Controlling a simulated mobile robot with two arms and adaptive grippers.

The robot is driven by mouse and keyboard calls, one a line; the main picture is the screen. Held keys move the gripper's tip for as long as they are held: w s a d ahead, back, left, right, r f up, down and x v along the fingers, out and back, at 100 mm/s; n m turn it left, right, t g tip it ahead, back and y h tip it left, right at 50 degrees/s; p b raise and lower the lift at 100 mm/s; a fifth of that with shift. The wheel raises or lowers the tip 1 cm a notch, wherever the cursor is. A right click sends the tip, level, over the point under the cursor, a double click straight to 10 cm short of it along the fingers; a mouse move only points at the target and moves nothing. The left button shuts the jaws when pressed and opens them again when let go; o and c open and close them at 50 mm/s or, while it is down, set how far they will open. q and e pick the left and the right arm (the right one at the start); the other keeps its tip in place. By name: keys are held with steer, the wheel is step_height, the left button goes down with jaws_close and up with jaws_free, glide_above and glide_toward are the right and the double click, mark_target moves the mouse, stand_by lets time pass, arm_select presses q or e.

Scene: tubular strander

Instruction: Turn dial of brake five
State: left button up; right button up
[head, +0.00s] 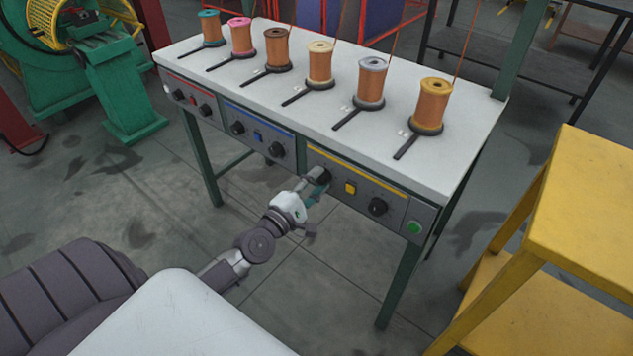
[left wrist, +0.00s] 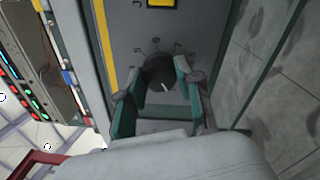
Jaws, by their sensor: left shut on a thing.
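The black dial (head: 324,174) at the left end of the yellow-striped panel is mostly hidden by my left gripper (head: 317,183) in the head view. In the left wrist view the dial (left wrist: 158,70) is round and black, with a white pointer mark and printed numbers around it. My left gripper (left wrist: 157,82) has one teal finger on each side of the dial and is shut on it. My right gripper is not in view.
A yellow button (head: 350,188), another black dial (head: 378,206) and a green button (head: 414,227) lie right along the panel. Several copper wire spools (head: 320,65) stand on the white table (head: 290,105). A yellow platform (head: 590,210) stands at right.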

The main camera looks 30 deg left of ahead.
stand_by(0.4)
arm_select(q)
steer(key=o, duration=1.2)
steer(key=shift+c, duration=0.2)
steer(key=s, duration=1.2)
steer(key=shift+a+f, duration=0.25)
steer(key=shift+a, duration=0.1)
steer(key=shift+f, duration=0.1)
